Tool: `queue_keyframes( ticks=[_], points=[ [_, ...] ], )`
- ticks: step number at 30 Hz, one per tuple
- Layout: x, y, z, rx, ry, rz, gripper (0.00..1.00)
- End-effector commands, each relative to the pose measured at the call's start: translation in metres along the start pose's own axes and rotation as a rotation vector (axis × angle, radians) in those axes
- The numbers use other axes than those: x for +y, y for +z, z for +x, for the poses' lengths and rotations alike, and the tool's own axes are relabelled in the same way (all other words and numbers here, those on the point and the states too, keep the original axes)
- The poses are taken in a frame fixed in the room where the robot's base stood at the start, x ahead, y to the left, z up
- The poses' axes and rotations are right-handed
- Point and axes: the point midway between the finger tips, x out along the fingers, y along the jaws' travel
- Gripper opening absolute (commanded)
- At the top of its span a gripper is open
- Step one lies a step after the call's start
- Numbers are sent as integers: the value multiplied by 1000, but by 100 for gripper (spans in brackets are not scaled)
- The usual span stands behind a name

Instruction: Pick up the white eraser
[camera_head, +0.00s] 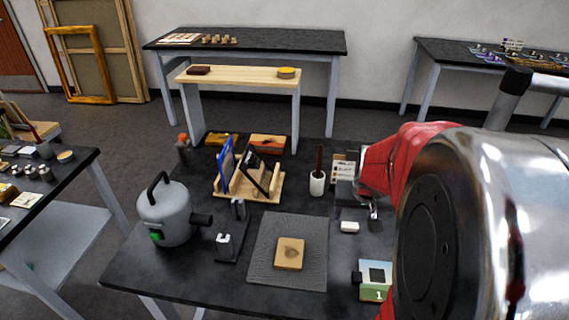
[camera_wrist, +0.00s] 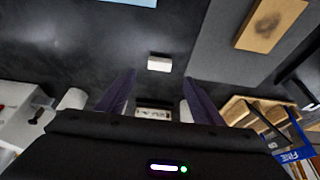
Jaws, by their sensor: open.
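The white eraser (camera_head: 349,227) is a small white block lying on the dark table top, right of the grey mat. It also shows in the wrist view (camera_wrist: 159,63), just beyond the fingertips and centred between them. My gripper (camera_wrist: 159,84) is open, its two dark fingers spread apart with nothing between them. In the head view, my arm covers the right side, and the gripper is partly hidden behind it, close to the eraser. The eraser lies flat and apart from the fingers.
A grey mat (camera_head: 262,270) with a wooden block (camera_head: 289,254) lies left of the eraser. A white cup (camera_head: 317,183) and a wooden rack (camera_head: 268,193) stand behind. A small box marked 1 (camera_head: 374,294) is in front. A grey canister (camera_head: 166,222) stands at left.

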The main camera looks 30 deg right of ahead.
Motion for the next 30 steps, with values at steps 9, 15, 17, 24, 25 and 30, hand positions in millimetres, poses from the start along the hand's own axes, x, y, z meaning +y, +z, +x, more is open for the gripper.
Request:
queue_keyframes(
  ticks=[9, 15, 17, 24, 25, 30],
  points=[
    [0, 0, 25, 0, 0, 0, 61],
    [0, 0, 25, 1, 0, 1, 61],
    [0, 0, 25, 1, 0, 1, 61],
    [0, 0, 34, -2, 0, 1, 61],
    [0, 0, 36, -2, 0, 1, 61],
    [0, 1, 54, -2, 0, 1, 61]
  ],
)
